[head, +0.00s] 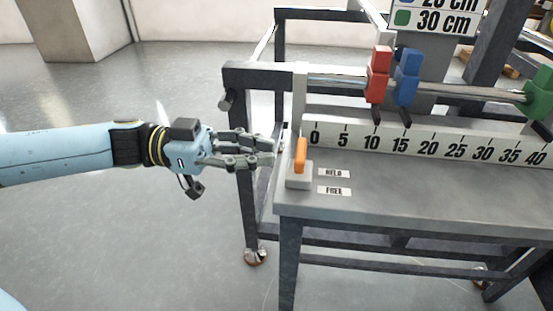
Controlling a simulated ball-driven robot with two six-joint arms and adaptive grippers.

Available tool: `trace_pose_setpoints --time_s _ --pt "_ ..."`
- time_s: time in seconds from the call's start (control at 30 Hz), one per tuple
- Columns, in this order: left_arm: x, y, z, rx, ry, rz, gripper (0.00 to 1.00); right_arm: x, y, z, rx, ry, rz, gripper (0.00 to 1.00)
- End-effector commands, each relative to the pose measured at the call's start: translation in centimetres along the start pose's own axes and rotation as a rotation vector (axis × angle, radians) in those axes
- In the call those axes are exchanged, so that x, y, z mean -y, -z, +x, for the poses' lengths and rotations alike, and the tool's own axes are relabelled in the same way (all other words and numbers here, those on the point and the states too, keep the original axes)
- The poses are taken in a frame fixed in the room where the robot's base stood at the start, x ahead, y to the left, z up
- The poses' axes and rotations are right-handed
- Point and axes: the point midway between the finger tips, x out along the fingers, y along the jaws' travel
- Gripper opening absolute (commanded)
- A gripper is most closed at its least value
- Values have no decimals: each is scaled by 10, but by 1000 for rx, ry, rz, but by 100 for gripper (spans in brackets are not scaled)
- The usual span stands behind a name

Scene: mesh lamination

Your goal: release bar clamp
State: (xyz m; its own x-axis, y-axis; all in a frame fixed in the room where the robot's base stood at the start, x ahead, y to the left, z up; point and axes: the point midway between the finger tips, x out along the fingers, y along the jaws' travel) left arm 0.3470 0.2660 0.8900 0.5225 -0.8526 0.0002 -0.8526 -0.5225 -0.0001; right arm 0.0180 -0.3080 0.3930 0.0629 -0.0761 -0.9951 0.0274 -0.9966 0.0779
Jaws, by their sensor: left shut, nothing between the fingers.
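An orange clamp lever (301,155) stands upright on a small light grey block (299,180) at the left end of the bench. A HELD label (334,173) and a FREE label (334,191) lie just right of the block. My left gripper (270,152) comes in from the left, shut and empty. Its fingertips point at the lever from the left and are a little apart from it in the picture. My right gripper is not in view.
A bench (430,200) carries a ruler strip (400,143) marked from 0. Above it, a rail (450,92) bears red (379,75), blue (406,78) and green (540,95) clamps. A dark post stands left of the bench. The floor at left is clear.

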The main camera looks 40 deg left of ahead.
Motion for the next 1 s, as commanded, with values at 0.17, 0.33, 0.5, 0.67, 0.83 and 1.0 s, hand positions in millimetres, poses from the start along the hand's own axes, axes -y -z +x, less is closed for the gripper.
trace_pose_setpoints --time_s 0.17,0.33,0.5,0.67,0.83,1.0 --pt "0 0 22 -3 1 0 0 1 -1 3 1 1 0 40" --pt "0 0 29 0 0 1 0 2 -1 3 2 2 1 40" --pt "0 0 29 0 0 0 0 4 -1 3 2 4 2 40" --pt "0 0 29 0 1 0 0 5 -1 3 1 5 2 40" --pt "-1 2 29 0 25 -2 0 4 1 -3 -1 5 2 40" --pt "-2 2 29 0 55 0 0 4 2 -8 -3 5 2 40"
